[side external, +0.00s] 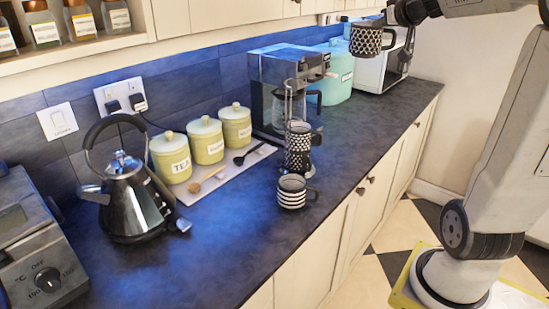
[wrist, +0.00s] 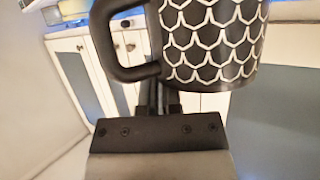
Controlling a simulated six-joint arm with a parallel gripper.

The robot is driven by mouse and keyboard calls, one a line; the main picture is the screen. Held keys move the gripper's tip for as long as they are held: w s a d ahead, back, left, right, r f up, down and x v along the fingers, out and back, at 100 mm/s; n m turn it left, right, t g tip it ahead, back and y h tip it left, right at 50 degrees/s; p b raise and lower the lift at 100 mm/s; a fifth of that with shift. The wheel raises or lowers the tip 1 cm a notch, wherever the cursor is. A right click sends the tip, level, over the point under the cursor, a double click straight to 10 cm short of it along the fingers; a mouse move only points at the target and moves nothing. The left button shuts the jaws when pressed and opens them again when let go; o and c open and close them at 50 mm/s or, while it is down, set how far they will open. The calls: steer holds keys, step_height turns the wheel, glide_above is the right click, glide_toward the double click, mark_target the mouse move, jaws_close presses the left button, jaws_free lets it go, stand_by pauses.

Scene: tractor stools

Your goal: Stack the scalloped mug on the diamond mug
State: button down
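The scalloped mug (side external: 366,40) is dark with a pale scale pattern and is held high above the counter at the upper right. It fills the top of the wrist view (wrist: 212,40), its black handle on the left. My gripper (side external: 392,17) is at the mug's handle side; its fingers (wrist: 160,92) run up to the mug near the handle, and their tips are hidden behind it. A dark mug with a pale diamond-like pattern (side external: 298,143), apparently the diamond mug, is on the counter, well below and left of my gripper. Its lower part is hard to make out.
A striped mug (side external: 291,192) stands just in front of the diamond mug. A glass coffee press (side external: 290,103) and a coffee machine (side external: 268,80) are behind. A kettle (side external: 132,200) and canisters (side external: 171,158) are left. The counter's right stretch is clear.

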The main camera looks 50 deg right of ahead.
steer(key=w+a+f+n+y, duration=0.1)
steer(key=w+a+f, duration=0.1)
steer(key=w, duration=0.6)
steer(key=w+a+f+n+t+y, duration=0.1)
steer(key=w+a+f+y, duration=0.1)
steer(key=w, duration=0.5)
steer(key=shift+w+a+f+n, duration=0.4)
steer(key=shift+a+f, duration=0.2)
steer(key=shift+a, duration=0.05)
steer(key=shift+f, duration=0.1)
step_height(320, 180, down, 14)
stand_by(0.6)
steer(key=shift+f+t, duration=0.3)
steer(key=shift+f, duration=1.6)
steer(key=shift+f, duration=0.3)
